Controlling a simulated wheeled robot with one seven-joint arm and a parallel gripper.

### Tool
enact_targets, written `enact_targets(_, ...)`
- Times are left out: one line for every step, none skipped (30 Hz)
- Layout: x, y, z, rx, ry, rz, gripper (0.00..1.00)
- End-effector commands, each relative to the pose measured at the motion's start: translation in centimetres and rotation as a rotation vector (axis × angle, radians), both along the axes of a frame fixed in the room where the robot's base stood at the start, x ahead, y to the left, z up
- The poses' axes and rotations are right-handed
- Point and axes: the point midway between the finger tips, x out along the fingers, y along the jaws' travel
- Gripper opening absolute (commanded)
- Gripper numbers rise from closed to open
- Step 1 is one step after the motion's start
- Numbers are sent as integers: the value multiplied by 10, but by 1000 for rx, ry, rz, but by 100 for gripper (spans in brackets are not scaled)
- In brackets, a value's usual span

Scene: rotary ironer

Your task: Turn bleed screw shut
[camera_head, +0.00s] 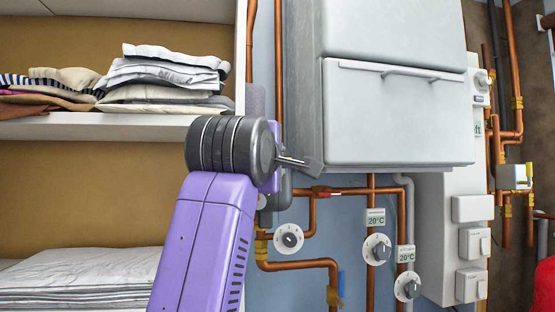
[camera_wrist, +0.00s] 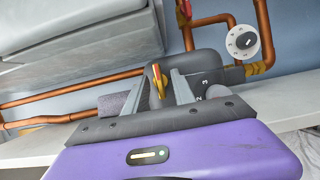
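My gripper (camera_wrist: 160,85) is open in the wrist view, its two grey fingers apart. A small brass-yellow and red fitting (camera_wrist: 157,79) shows between the fingers, with gaps on both sides. It may be the bleed screw, but its shape is too small to be sure. In the head view my gripper (camera_head: 305,165) reaches in beside the lower left edge of the white cabinet. The fitting is hidden there behind my wrist and fingers.
Copper pipes (camera_head: 300,265) run along the blue wall. A white dial (camera_head: 289,238) sits below my gripper and also shows in the wrist view (camera_wrist: 242,42). A red-handled valve (camera_head: 322,191) is close by. The white cabinet (camera_head: 395,115) hangs to the right. Folded linen (camera_head: 165,75) lies on the left shelf.

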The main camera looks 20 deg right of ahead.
Motion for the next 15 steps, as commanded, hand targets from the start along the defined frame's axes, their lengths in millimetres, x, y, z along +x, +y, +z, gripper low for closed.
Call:
enact_targets(0,0,0,0,0,0,31)
enact_targets(0,0,0,0,0,0,31)
enact_targets(0,0,0,0,0,0,29)
enact_targets(0,0,0,0,0,0,23)
enact_targets(0,0,0,0,0,0,17)
enact_targets(0,0,0,0,0,0,9)
enact_targets(0,0,0,-1,1,0,3)
enact_targets(0,0,0,-1,1,0,0)
enact_targets(0,0,0,-1,1,0,0)
enact_targets(0,0,0,0,1,0,0)
enact_targets(0,0,0,0,1,-1,0)
enact_targets(0,0,0,0,1,-1,0)
enact_targets(0,0,-1,-2,1,-1,0)
enact_targets(0,0,-1,-3,2,-1,0)
enact_targets(0,0,-1,-7,4,-1,0)
